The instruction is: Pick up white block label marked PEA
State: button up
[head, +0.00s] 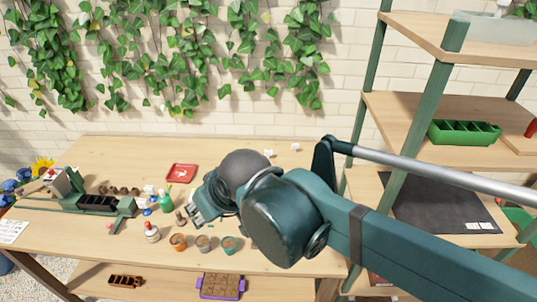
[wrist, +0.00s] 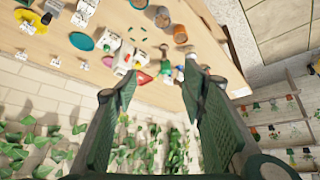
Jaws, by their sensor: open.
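Small white blocks (head: 268,153) stand near the back edge of the table, and another white block (head: 295,147) is to their right. White blocks (wrist: 55,62) also show along the table's wall-side edge in the wrist view. Their lettering is too small to read, so I cannot tell which is marked PEA. My gripper (wrist: 165,78) is open, with nothing between its two fingers. In the head view my gripper (head: 200,207) is largely hidden by my own arm, over the middle of the table and apart from the white blocks.
A red tray (head: 181,173) lies left of my gripper. Shelving (head: 440,58) stands on the right. The table's back left is clear.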

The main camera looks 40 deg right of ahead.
jog(key=w+d+r+m+g+h+b, duration=0.1)
jog(key=w+d+m, duration=0.2)
jog(key=w+d, duration=0.85)
jog(key=m+g+h+b, duration=0.2)
jog(key=m+g+b, duration=0.15)
jog(key=m, duration=0.35)
send_over(269, 151)
jog(key=s+a, duration=0.2)
notch_tip(269, 151, down, 24)
jog(key=shift+w+r, duration=0.15)
jog(key=shift+r, duration=0.1)
jog(key=shift+d+t, duration=0.1)
jog(key=shift+t, duration=0.15)
jog(key=shift+b+x, duration=0.3)
jog(key=shift+x, duration=0.95)
